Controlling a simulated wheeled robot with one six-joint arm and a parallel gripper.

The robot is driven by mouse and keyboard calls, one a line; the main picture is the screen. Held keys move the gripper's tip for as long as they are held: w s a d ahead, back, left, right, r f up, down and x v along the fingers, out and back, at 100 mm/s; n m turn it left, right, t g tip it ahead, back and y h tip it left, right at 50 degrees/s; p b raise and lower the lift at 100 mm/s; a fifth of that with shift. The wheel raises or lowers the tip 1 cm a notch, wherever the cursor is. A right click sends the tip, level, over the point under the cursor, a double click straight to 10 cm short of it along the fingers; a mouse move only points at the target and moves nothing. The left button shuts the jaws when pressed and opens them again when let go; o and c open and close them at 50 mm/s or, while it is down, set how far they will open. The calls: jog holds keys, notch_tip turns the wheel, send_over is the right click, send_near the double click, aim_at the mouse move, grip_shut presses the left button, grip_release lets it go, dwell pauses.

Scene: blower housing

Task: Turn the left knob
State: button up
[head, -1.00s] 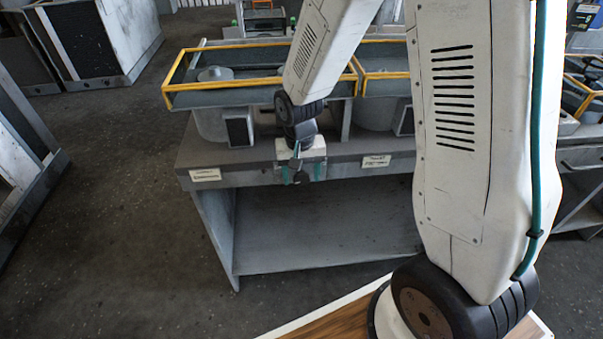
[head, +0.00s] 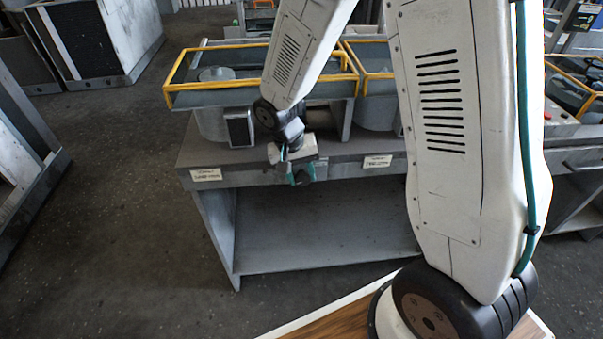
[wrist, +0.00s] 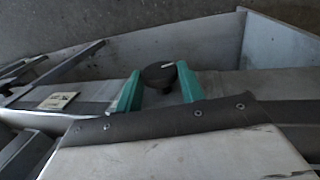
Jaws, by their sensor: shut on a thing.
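A round dark knob (wrist: 160,74) with a pale pointer mark shows in the wrist view, on the front edge of the grey bench. My gripper's teal fingers (wrist: 161,84) are on either side of it and shut on it. In the wrist view the pointer mark lies to the right of the knob's middle and slants. In the head view my gripper (head: 302,176) is at the bench's front edge, tilted, and hides the knob. No second knob can be made out, so I cannot tell from the frames which one this is.
The bench (head: 250,160) carries a grey housing (head: 213,122) under a yellow-edged tray (head: 262,87). White labels are on its front edge at left (head: 206,175) and right (head: 377,162). Below is an open shelf (head: 320,245). The floor (head: 110,200) at left is clear.

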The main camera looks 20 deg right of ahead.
aim_at(295, 178)
jog(key=o, duration=1)
jog(key=shift+c, duration=0.2)
jog(key=v, duration=0.7)
jog(key=shift+r, duration=0.4)
